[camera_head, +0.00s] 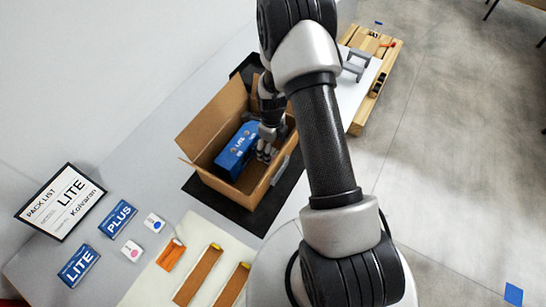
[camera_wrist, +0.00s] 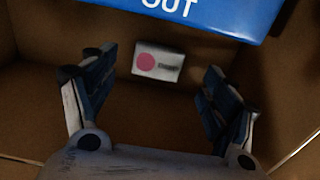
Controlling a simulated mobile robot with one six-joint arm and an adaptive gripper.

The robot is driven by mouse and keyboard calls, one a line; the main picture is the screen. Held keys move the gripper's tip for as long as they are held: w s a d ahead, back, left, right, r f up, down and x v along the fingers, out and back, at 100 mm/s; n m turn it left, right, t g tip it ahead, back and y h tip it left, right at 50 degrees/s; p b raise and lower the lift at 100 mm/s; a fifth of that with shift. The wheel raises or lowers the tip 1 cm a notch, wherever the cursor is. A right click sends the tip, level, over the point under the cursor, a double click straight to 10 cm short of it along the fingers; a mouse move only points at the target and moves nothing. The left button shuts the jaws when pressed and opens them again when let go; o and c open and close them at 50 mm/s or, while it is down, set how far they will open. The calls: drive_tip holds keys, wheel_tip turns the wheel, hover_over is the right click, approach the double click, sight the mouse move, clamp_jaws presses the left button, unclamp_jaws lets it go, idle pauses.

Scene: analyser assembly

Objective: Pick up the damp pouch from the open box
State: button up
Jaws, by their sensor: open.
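A small white pouch with a pink dot and blurred dark lettering (camera_wrist: 158,64) lies on the floor of the open cardboard box, seen in the wrist view. My gripper (camera_wrist: 158,80) is open and empty, reaching down into the box, with one finger on each side of the pouch and apart from it. In the head view my gripper (camera_head: 267,150) is inside the open box (camera_head: 205,128), and I cannot make out the pouch there. A blue unit (camera_head: 237,152) stands in the box left of my gripper; its blue face (camera_wrist: 215,12) fills the top of the wrist view.
The box walls (camera_wrist: 25,95) rise close around my gripper. The box stands on a dark mat (camera_head: 222,207). On the table lie a pink-dot pouch (camera_head: 131,251), a blue-dot pouch (camera_head: 154,222), an orange card (camera_head: 171,255) and blue LITE (camera_head: 78,266) and PLUS (camera_head: 118,219) cards.

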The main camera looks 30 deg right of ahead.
sight(273, 157)
drive_tip(key=f, duration=0.4)
drive_tip(key=shift+w+a+b, duration=0.25)
drive_tip(key=shift+b, duration=0.05)
drive_tip(key=shift+r, duration=0.1)
drive_tip(key=shift+c, duration=0.5)
drive_tip(key=c, duration=0.9)
drive_tip(key=shift+o, duration=0.2)
drive_tip(key=shift+r, duration=0.1)
